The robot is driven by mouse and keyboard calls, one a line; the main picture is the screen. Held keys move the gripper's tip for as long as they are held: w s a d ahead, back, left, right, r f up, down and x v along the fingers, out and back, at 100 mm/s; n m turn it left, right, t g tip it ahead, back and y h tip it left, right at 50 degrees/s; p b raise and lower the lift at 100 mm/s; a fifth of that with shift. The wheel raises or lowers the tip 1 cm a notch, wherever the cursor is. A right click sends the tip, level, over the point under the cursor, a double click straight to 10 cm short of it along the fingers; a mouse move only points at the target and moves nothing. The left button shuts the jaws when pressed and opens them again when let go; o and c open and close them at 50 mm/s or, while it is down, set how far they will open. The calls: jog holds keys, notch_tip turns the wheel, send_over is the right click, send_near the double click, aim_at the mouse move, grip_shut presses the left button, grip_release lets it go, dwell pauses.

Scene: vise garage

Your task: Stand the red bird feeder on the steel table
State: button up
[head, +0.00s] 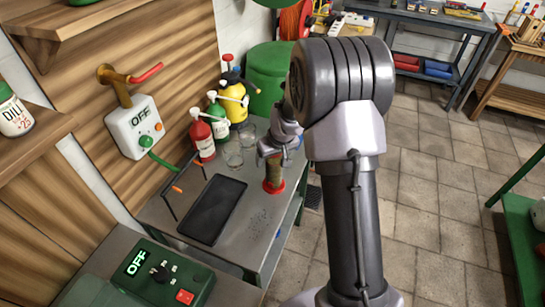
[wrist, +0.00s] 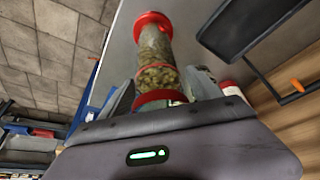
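The red bird feeder (head: 273,172) has a clear tube of seed and red ends. It is upright in my gripper (head: 275,151), over the steel table (head: 262,222) near its right edge. In the wrist view the feeder (wrist: 157,52) runs away from my gripper (wrist: 160,77), with one finger on each side against the tube. The gripper looks shut on its upper part. The far red end is at or just above the grey tabletop (wrist: 195,45); I cannot tell whether it touches.
A black tray (head: 213,209) lies left of the feeder. Two clear glasses (head: 233,154), a red spray bottle (head: 202,135) and a yellow sprayer (head: 233,103) stand behind. The front middle of the tabletop is bare. Tiled floor lies right of the table.

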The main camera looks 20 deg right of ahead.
jog(key=shift+r, duration=0.1)
jog(key=s+a+r+m+p, duration=0.1)
jog(key=s+a+r, duration=0.25)
jog(key=r, duration=0.35)
jog(key=s+a+r+p, duration=0.1)
jog(key=s+a+r, duration=0.1)
jog(key=s+r, duration=0.45)
jog(key=s+a+r+m+p, duration=0.1)
jog(key=s+a+r+p, duration=0.15)
jog(key=r, duration=0.65)
jog(key=s+a+r+m+y, duration=0.1)
jog(key=s+a+r, duration=0.1)
jog(key=s, duration=0.7)
jog(key=s+a+r+m+t+y, duration=0.1)
jog(key=s+a, duration=0.4)
jog(key=s, duration=0.4)
jog(key=shift+s+r+b, duration=0.4)
notch_tip(320, 180, down, 5)
jog(key=b, duration=0.5)
jog(key=shift+a, duration=0.1)
jog(key=shift+a, duration=0.1)
